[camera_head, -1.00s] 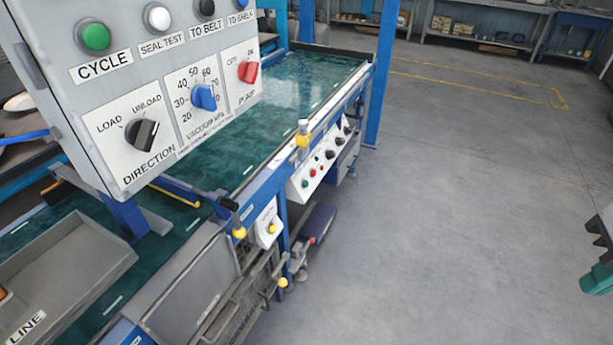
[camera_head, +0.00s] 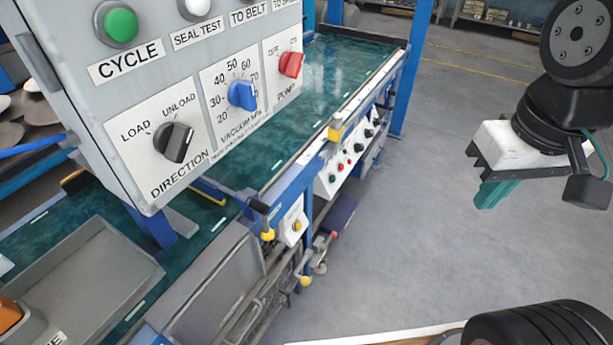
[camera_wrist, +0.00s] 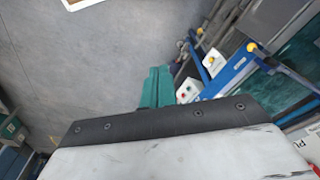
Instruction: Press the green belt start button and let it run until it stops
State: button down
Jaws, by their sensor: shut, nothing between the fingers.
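A small green button (camera_head: 331,178) sits at the lower left end of a white control panel (camera_head: 325,188) on the side of the belt frame. Small red buttons (camera_head: 341,166) and dark knobs are beside it. The green belt (camera_head: 335,70) runs away behind the panel, and no load shows on its far stretch. My gripper (camera_head: 492,194) has teal fingers, shut and empty, in the air over the floor to the right of the panel and apart from it. The fingers also show in the wrist view (camera_wrist: 158,88); a white box there (camera_wrist: 187,91) is too small to read.
A large grey control box (camera_head: 75,110) stands near on the left, with another green button (camera_head: 120,24) labelled CYCLE. A yellow-button box (camera_head: 295,225) hangs on the frame. A grey tray (camera_head: 90,265) sits lower left. The floor (camera_head: 430,235) right of the belt is clear.

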jog(key=shift+w+a, duration=0.15)
jog(key=w+d+f+t, duration=0.15)
jog(key=w+f, duration=0.35)
jog(key=w, duration=0.8)
jog(key=w+f+t, duration=0.3)
jog(key=w+f, duration=0.2)
jog(key=w, duration=0.7)
jog(key=w+f+t, duration=0.3)
jog(key=w+f, duration=0.2)
jog(key=w, duration=0.8)
jog(key=w+f+m+t+y, duration=0.15)
jog(key=w+f, duration=0.35)
jog(key=f, duration=0.5)
jog(key=w+f+n+t, duration=0.1)
jog(key=w+f+t, duration=0.25)
jog(key=f, duration=0.65)
notch_tip(320, 180, down, 8)
jog(key=s+a+t, duration=0.1)
jog(key=shift+s+a+m+y, duration=0.15)
jog(key=shift+s+m+y, duration=0.2)
jog(key=shift+m, duration=0.1)
